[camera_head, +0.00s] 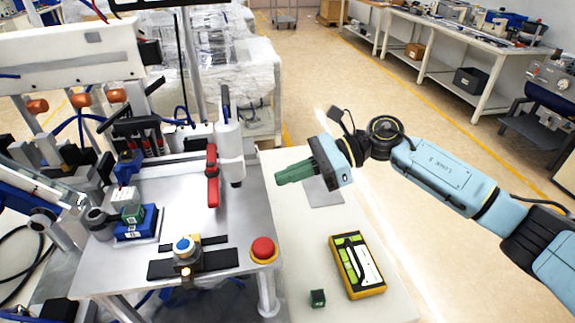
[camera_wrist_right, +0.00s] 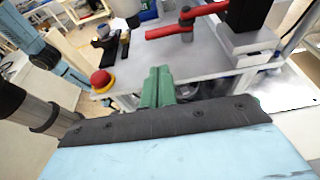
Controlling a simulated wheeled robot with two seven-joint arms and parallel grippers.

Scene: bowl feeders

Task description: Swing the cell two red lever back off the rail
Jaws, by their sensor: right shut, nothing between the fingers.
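The red lever (camera_head: 212,176) stands on the metal fixture table (camera_head: 185,215), beside a white cylindrical unit (camera_head: 229,150). In the right wrist view the red lever (camera_wrist_right: 185,27) lies across the upper part of the picture, beyond my fingers. My right gripper (camera_head: 280,177) has green fingers, shut and empty, to the right of the lever and apart from it. The fingers also show in the right wrist view (camera_wrist_right: 157,85). No label shows which cell this is.
A red stop button (camera_head: 263,249) and a blue button (camera_head: 184,246) sit at the table's front. A yellow-edged multimeter (camera_head: 357,264) and a small green block (camera_head: 318,298) lie on the pale side table (camera_head: 290,238).

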